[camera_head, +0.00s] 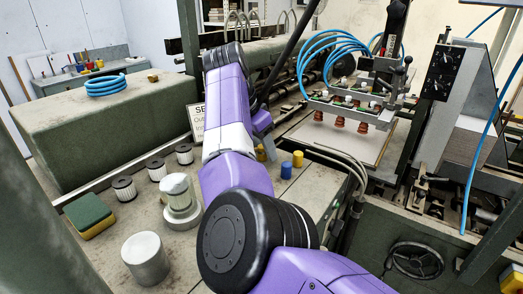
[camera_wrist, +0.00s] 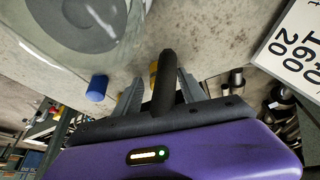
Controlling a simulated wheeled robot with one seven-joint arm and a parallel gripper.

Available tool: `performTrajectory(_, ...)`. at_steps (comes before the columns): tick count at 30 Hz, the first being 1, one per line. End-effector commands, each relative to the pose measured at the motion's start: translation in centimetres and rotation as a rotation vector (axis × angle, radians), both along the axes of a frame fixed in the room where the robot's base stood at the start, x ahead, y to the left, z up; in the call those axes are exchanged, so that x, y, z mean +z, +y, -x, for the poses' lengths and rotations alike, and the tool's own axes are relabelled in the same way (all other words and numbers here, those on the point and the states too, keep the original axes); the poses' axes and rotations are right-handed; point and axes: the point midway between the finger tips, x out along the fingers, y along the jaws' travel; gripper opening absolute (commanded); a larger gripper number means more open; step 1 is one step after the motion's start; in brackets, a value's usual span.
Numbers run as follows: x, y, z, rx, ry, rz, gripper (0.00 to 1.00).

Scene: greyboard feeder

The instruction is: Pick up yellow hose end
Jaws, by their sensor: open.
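A small yellow cylinder (camera_head: 298,158), which looks like a hose end, stands upright on the bench beside a blue one (camera_head: 286,170). Another yellow piece (camera_head: 260,153) shows just below my gripper (camera_head: 265,146), partly covered by it. In the wrist view my gripper (camera_wrist: 160,77) is open, with its two grey fingers apart. A dark upright rod (camera_wrist: 166,85) shows between the fingers. A yellow piece (camera_wrist: 153,75) is mostly hidden behind the rod; I cannot tell whether anything touches it. A blue cylinder (camera_wrist: 97,88) lies to the left, outside the fingers.
Ribbed filters (camera_head: 124,188), metal cylinders (camera_head: 146,259) and a green-yellow sponge (camera_head: 89,215) stand on the bench at left. A suction frame (camera_head: 355,108) with blue hoses is at right. A sign (camera_wrist: 292,45) is at the wrist view's upper right.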

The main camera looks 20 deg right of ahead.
Motion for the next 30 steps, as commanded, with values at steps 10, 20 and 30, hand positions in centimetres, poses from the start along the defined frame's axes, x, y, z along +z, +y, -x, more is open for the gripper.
performTrajectory(10,0.0,0.0,0.0,0.0,0.0,0.0,0.03)
performTrajectory(20,0.1,0.0,0.0,0.0,-0.001,0.0,0.0)
performTrajectory(30,3.1,0.0,-0.1,-0.001,-0.004,0.0,0.0)
